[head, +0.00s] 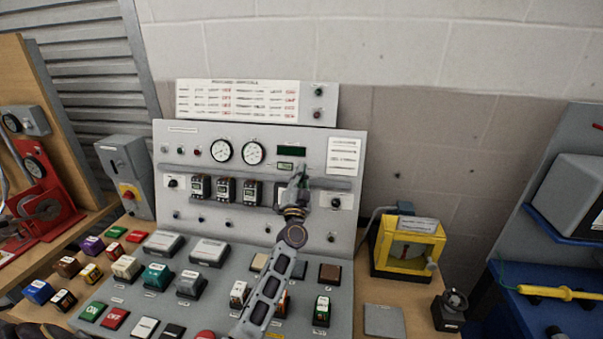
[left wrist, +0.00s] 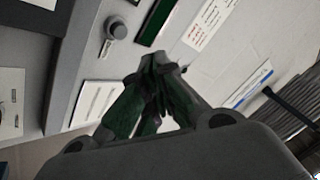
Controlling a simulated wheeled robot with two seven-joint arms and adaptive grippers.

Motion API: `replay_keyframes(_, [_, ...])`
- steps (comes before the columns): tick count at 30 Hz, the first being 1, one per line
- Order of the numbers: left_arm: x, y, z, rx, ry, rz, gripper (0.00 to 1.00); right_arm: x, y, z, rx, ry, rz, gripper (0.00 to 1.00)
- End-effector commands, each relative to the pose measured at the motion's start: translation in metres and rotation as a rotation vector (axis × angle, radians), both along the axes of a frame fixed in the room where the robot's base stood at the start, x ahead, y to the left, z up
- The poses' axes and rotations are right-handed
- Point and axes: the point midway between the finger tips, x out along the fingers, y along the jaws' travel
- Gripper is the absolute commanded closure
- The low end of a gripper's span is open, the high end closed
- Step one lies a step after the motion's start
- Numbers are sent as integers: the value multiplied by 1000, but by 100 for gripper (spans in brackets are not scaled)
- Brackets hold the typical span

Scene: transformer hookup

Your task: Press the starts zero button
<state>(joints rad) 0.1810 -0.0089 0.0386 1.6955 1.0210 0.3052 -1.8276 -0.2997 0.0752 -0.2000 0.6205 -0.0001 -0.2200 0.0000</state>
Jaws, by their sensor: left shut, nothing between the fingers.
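In the left wrist view the closed fingertips (left wrist: 158,65) point at the panel, near a dark green display (left wrist: 157,22). A round grey knob or button (left wrist: 117,28) stands out beside that display. I cannot read which control is the starts zero button; the gripper hides part of the panel around it. My right gripper is not in view.
Two round gauges (head: 238,152) and a row of meters (head: 225,190) sit left of the gripper. A grey rail (head: 335,184) crosses the panel. The sloped desk (head: 215,275) holds several coloured buttons.

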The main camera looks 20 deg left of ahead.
Motion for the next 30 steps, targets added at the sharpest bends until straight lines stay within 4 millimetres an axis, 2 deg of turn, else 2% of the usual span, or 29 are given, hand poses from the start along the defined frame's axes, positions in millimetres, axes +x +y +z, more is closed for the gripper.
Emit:
replay_keyframes(5, [9, 3, -5, 0, -1, 0, 100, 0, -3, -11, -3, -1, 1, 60])
replay_keyframes(15, [31, 8, -12, 1, 0, 0, 100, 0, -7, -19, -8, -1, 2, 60])
replay_keyframes(30, [34, 9, -12, 0, 0, 0, 100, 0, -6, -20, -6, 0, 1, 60])
